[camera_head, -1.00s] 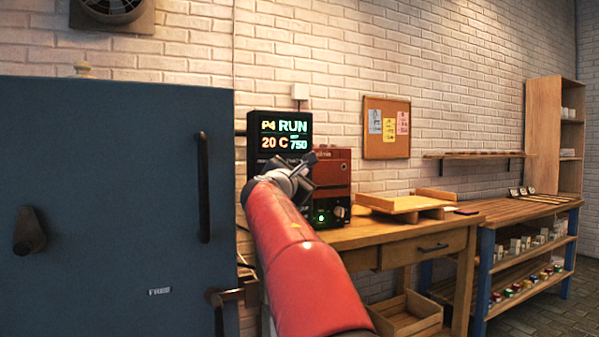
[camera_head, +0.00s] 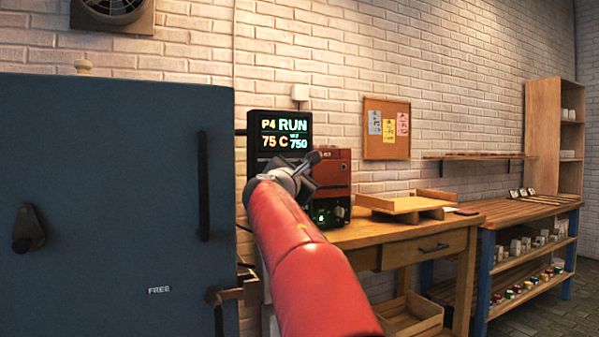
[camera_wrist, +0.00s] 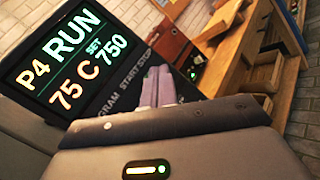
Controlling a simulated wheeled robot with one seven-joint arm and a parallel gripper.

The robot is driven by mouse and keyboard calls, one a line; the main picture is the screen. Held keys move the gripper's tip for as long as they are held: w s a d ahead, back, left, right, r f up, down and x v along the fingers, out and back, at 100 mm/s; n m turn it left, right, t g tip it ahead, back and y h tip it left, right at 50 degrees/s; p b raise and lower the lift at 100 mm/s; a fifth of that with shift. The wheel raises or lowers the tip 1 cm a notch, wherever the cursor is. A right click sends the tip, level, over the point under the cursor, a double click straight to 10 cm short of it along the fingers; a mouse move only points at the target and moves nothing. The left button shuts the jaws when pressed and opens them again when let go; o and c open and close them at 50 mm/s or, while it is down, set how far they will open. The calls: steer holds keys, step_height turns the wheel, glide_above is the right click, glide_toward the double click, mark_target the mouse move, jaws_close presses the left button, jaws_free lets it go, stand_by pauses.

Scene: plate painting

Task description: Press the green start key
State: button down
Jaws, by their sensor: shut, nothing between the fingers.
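The black control panel (camera_head: 281,133) beside the blue cabinet reads P4, RUN, 75 C and SET 750. In the wrist view its screen (camera_wrist: 62,58) is large and tilted, with PROGRAM, START and STOP lettering below it. The green start key cannot be made out; my gripper and arm cover the panel's lower part. My gripper (camera_head: 314,158) is in front of that lower part. In the wrist view its fingers (camera_wrist: 158,84) are together, empty, and overlap the area just below the lettering. I cannot tell whether they touch the panel.
The large blue cabinet (camera_head: 110,200) marked FREE stands at left with a dark handle. A red-brown device (camera_head: 333,172) with a green light sits on the wooden table (camera_head: 390,236) right of the panel. A wooden tray (camera_head: 403,205) lies further right.

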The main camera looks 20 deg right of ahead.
steer(key=shift+s, duration=0.1)
steer(key=s+b, duration=0.2)
steer(key=s, duration=0.2)
steer(key=shift+s+d, duration=0.1)
steer(key=shift+s, duration=0.3)
stand_by(0.5)
steer(key=s+a+f+m+g+y, duration=0.3)
steer(key=s+a+f+m+y, duration=0.1)
steer(key=s+f, duration=0.7)
steer(key=s+a+f+m+g+y, duration=0.3)
steer(key=s+a+f+m+y, duration=0.2)
steer(key=f, duration=1.2)
steer(key=s+a+f+m+g+y, duration=0.2)
steer(key=s+a+f+m+y, duration=0.2)
steer(key=s+a+f+m, duration=0.4)
steer(key=s+f+m, duration=0.3)
steer(key=s+f, duration=0.3)
steer(key=s, duration=0.3)
steer(key=shift+g, duration=0.4)
steer(key=shift+s+f, duration=0.1)
